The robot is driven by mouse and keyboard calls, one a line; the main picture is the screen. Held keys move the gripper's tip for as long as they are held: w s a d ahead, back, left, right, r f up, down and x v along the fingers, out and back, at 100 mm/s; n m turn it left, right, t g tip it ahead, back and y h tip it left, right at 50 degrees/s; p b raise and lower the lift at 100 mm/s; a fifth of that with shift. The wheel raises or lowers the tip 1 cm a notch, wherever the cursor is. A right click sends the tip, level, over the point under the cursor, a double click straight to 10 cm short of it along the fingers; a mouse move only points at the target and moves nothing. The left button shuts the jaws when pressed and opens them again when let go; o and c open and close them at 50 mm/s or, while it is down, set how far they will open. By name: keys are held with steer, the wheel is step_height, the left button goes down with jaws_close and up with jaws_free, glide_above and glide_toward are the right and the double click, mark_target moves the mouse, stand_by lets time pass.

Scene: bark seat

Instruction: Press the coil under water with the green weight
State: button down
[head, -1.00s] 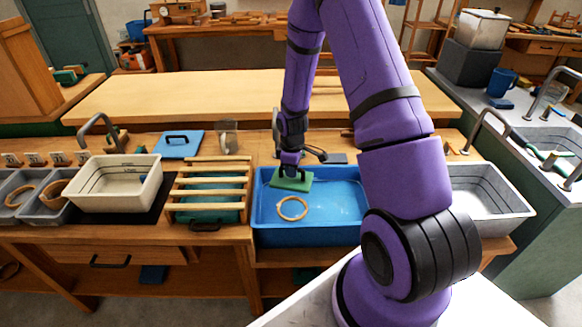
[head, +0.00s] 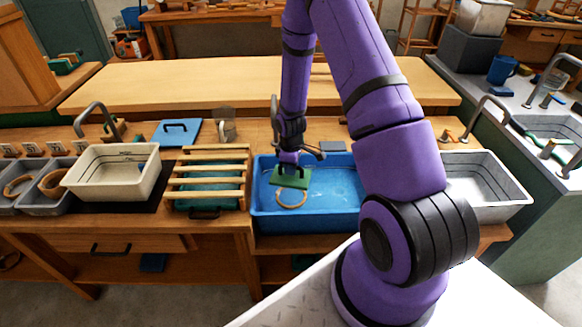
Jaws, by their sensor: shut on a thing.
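The green weight (head: 291,178) is a flat green plate with a dark handle. My gripper (head: 289,165) is shut on that handle and holds the weight over the blue basin (head: 258,222). The coil (head: 291,205) is a tan ring inside the basin. The weight hides the coil's far edge in this view. I cannot tell whether the weight touches the coil. The basin seems to hold clear water.
A slatted wooden rack (head: 209,166) stands left of the blue basin, with a cream tub (head: 85,183) farther left. A blue lid (head: 177,133) lies behind the rack.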

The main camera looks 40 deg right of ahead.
steer(key=shift+f, duration=0.1)
stand_by(0.3)
steer(key=shift+f, duration=7.7)
steer(key=c, duration=0.5)
jaws_free()
steer(key=shift+c, duration=0.2)
steer(key=shift+r, duration=8.5)
